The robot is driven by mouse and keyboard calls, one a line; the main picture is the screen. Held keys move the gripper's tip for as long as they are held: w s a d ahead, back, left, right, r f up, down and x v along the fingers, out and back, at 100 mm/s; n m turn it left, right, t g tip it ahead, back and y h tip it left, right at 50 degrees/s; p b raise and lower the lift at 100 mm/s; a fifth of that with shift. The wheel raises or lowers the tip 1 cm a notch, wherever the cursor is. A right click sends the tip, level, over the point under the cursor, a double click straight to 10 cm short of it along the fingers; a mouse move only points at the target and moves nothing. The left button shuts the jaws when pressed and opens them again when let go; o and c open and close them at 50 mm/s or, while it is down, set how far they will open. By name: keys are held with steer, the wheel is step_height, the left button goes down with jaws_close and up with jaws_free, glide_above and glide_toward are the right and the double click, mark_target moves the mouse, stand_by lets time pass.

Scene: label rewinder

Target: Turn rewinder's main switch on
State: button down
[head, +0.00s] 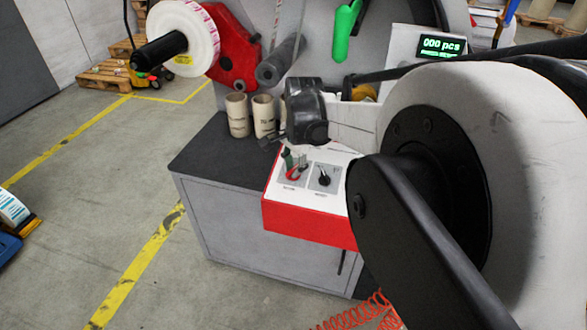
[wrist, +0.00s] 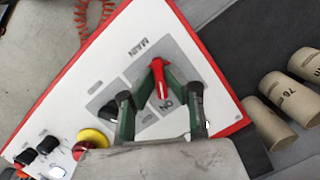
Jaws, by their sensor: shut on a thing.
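The rewinder's control box (head: 308,222) has red sides and a white top face. The red main switch (wrist: 160,78) sits on a grey plate marked MAIN and ON. In the wrist view its handle lies between the green fingers of my gripper (wrist: 162,82), which is shut on it. In the head view the red switch (head: 293,173) shows partly, below my gripper (head: 293,160), whose fingers hide some of it. I cannot tell for sure which marking the handle points to.
A black selector knob (head: 323,178) sits beside the switch. A yellow-and-red stop button (wrist: 92,140) and black knobs (wrist: 48,145) are farther along the panel. Cardboard cores (head: 238,115) stand on the dark cabinet top (head: 205,155). A large white roll (head: 535,170) is at the right.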

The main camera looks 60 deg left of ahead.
stand_by(0.4)
steer(key=c, duration=1.8)
jaws_free()
steer(key=shift+r, duration=0.1)
steer(key=r, duration=0.4)
steer(key=d+r, duration=0.1)
steer(key=r, duration=0.6)
steer(key=shift+w+d+r, duration=0.15)
steer(key=shift+d+r, duration=0.15)
steer(key=shift+r, duration=0.1)
steer(key=shift+w+d, duration=0.1)
